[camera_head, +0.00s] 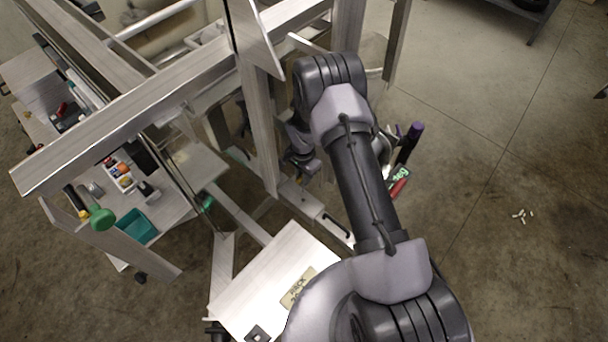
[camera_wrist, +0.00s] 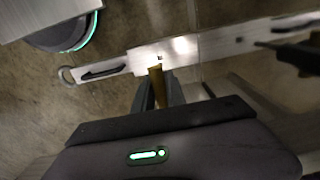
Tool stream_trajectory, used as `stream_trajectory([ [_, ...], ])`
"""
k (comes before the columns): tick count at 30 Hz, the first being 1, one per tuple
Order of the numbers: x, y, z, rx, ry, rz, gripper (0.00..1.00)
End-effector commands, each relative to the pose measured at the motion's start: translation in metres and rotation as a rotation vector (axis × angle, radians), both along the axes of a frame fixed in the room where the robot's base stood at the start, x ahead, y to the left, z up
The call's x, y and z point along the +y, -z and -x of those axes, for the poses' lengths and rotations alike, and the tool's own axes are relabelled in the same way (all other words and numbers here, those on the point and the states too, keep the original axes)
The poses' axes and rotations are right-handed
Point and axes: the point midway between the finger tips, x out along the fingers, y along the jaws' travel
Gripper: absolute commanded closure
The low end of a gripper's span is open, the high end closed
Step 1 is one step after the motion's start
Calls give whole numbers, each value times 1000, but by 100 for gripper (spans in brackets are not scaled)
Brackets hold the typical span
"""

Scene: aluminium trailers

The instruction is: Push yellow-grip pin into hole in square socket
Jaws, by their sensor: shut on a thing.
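In the wrist view my gripper (camera_wrist: 160,92) is shut on the yellow grip (camera_wrist: 156,82) of the pin, which stands up between the two dark fingers. Just beyond the grip lies a pale metal bar with a squarish block (camera_wrist: 177,49), probably the square socket. A small dark hole (camera_wrist: 160,58) shows in it, directly above the grip in the picture. The pin's shaft is hidden, so I cannot tell whether it is in the hole. In the head view my arm covers much of the work area, and I cannot make out the pin or socket.
Aluminium trailer beams (camera_head: 130,110) surround the arm in the head view. A bench with tools and a teal bin (camera_head: 137,226) is at left. A pale labelled plate (camera_head: 265,278) lies at the front. The concrete floor at right is mostly clear.

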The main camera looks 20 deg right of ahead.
Motion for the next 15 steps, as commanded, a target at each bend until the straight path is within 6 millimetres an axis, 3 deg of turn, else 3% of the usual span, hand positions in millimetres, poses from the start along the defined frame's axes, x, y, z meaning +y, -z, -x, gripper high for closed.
stream_trajectory([
  [6, 0, 3, 0, 0, -1, 0, 100],
  [15, 0, 39, 0, 1, -1, 1, 100],
])
